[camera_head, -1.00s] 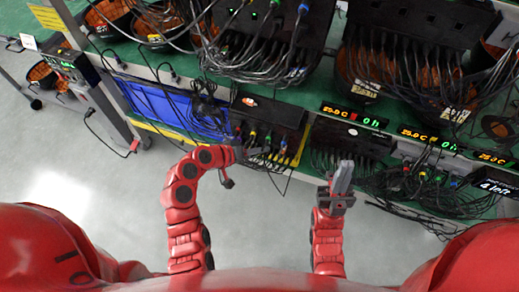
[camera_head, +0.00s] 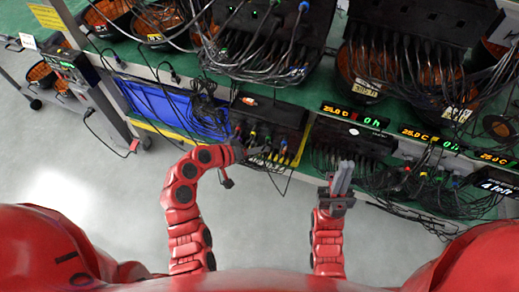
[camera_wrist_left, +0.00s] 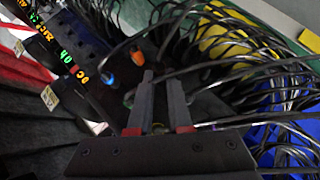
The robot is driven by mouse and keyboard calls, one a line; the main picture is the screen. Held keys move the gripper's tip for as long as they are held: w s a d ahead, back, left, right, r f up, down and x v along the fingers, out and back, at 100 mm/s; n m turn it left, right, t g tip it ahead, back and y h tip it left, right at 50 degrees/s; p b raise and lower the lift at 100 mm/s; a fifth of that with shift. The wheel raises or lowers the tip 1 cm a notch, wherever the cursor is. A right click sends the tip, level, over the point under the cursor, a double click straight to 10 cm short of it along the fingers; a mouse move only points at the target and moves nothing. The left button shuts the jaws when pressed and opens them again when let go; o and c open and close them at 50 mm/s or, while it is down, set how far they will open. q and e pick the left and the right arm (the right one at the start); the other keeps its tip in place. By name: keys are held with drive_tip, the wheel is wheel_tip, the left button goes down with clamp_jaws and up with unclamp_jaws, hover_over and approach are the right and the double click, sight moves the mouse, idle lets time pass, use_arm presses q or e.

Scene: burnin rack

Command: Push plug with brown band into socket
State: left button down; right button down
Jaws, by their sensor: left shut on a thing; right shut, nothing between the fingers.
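My left gripper (camera_head: 250,151) is at the front of a black socket box (camera_head: 272,110) on the lower shelf. It is shut on a plug, mostly hidden between the fingers, so I cannot tell its band colour or how deep it sits. In the left wrist view the fingers (camera_wrist_left: 161,98) point at the dark box face. Beside them are a blue-banded plug (camera_wrist_left: 110,82) and an orange plug (camera_wrist_left: 136,54). No brown band can be told apart for sure. My right gripper (camera_head: 342,177) is shut and empty, in front of the shelf, apart from the boxes.
A blue bin (camera_head: 175,108) lies left of the box. A second black box (camera_head: 350,138) with many cables stands to the right, beneath a temperature display (camera_head: 352,114). Loose cables hang over the shelf edge around both grippers. The floor (camera_head: 110,190) is clear.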

use_arm(q)
drive_tip(key=shift+w+d, duration=0.2)
drive_tip(key=shift+w, duration=0.25)
drive_tip(key=c, duration=0.8)
unclamp_jaws()
drive_tip(key=shift+o, duration=0.2)
drive_tip(key=shift+a, duration=0.1)
drive_tip(key=p+v, duration=0.1)
drive_tip(key=v, duration=1.6)
drive_tip(key=shift+r, duration=0.2)
drive_tip(key=shift+s, duration=0.1)
drive_tip(key=shift+c, duration=0.4)
